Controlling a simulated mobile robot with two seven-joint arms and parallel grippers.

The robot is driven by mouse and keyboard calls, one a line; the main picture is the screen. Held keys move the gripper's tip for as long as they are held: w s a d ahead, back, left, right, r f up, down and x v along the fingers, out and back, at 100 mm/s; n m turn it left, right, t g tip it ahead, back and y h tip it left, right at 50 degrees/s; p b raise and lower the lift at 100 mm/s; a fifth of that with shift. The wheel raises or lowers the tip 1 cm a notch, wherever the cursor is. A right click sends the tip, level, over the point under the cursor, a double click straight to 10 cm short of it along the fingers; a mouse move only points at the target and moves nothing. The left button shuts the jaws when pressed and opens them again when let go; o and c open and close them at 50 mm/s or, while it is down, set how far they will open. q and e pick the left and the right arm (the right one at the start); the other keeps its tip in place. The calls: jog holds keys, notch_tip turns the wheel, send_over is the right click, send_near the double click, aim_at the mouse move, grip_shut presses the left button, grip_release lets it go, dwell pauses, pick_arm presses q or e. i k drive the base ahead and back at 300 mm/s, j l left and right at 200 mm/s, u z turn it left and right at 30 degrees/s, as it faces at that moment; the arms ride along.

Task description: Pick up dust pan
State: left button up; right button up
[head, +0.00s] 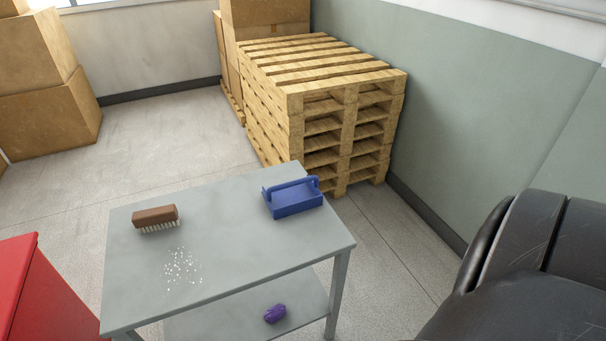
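A blue dust pan (296,201) with a raised bar handle sits on the far right part of a grey table (240,240). Its handle runs along its top, toward the far side. A brown brush (155,216) with pale bristles lies at the far left of the same tabletop, bristles down. A patch of small white bits (183,267) is scattered on the table in front of the brush. Neither of my grippers is in view, and nothing touches the dust pan except the tabletop.
A purple crumpled item (275,313) lies on the table's lower shelf. Stacked wooden pallets (318,110) stand behind the table, with cardboard boxes (40,80) at the far left. A red object (45,295) stands at the lower left. The tabletop's middle is clear.

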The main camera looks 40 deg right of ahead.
aim_at(297, 196)
jog(key=l+u, duration=0.1)
jog(key=l, duration=0.5)
jog(key=k+l+u, duration=0.1)
jog(key=l, duration=0.45)
jog(key=l+u, duration=0.15)
jog(key=l, duration=0.4)
jog(key=k+l+u, duration=0.1)
jog(key=l, duration=0.5)
jog(key=k, duration=0.05)
